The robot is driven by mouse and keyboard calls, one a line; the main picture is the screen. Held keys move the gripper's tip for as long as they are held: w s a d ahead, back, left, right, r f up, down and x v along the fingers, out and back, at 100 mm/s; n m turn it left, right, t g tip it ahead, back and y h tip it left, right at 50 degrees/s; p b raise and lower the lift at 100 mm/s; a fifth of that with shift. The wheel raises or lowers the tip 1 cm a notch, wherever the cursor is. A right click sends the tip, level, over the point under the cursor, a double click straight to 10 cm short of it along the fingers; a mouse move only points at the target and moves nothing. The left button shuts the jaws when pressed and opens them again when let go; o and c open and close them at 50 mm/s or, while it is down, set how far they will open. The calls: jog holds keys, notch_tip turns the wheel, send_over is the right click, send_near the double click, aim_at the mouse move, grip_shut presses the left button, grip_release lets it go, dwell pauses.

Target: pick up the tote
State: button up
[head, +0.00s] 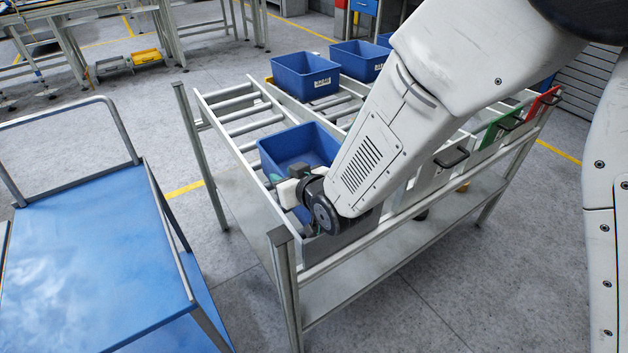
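A blue tote (290,148) sits on the left lane of a grey roller rack (240,128), at the near end. My arm reaches down from the upper right and covers the tote's right and near parts. My gripper (287,193) is at the tote's near side, low by its wall. Its fingers are mostly hidden by the wrist, so I cannot tell whether they touch or hold the tote. The tote looks empty in the part I can see.
More blue totes (306,77) (358,61) stand farther back on the rack. A blue-topped cart (95,250) stands at the left, with a gap of floor between it and the rack. Green (503,128) and red (543,103) panels are on the rack's right.

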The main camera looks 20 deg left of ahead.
jog(key=shift+w+a+f, duration=0.25)
jog(key=shift+w+a, duration=0.05)
jog(key=shift+a, duration=0.1)
grip_shut()
jog(key=shift+d, duration=0.1)
dwell(1.1)
